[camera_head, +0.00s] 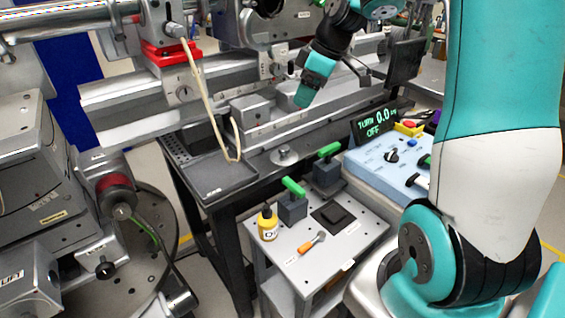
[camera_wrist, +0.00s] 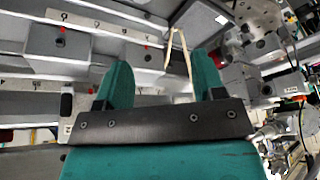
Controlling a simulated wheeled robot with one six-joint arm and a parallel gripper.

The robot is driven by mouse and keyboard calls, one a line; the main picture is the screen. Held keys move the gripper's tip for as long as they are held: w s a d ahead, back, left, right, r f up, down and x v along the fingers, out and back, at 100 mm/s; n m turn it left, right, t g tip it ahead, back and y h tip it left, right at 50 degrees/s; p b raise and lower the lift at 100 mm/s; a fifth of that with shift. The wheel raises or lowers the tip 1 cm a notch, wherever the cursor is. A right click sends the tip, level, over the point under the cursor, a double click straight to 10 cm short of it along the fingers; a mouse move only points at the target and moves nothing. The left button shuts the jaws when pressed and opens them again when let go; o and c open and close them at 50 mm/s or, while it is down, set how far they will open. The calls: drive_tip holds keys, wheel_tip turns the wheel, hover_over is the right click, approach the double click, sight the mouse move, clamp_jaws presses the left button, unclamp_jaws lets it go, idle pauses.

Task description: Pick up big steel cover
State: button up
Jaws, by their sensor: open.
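A round steel disc with a small knob on top (camera_head: 284,156), which looks like the steel cover, lies flat on the dark bench behind the small tool cart. I cannot tell its size against any other cover. My gripper (camera_head: 303,99) hangs above the steel rail, above and behind the disc and apart from it. In the wrist view my gripper (camera_wrist: 163,75) has its two teal fingers spread, with nothing held between them. I cannot make out the disc in the wrist view.
A cream cord (camera_head: 205,95) hangs near the steel rail (camera_head: 290,120). A steel block (camera_head: 251,109) sits on the rail. The grey cart (camera_head: 340,250) holds green-handled blocks (camera_head: 292,206), a yellow bottle (camera_head: 268,224) and an orange-handled tool (camera_head: 313,243). A blue control box (camera_head: 385,165) stands right.

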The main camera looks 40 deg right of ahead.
drive_tip(key=d+f, duration=0.2)
drive_tip(key=d, duration=0.1)
hover_over(284, 147)
drive_tip(key=s+d, duration=0.2)
wheel_tip(284, 147, down, 9)
drive_tip(key=shift+d+f, duration=0.1)
drive_tip(key=shift+d, duration=0.05)
drive_tip(key=shift+x, duration=3.15)
drive_tip(key=shift+c, duration=0.4)
drive_tip(key=c, duration=1)
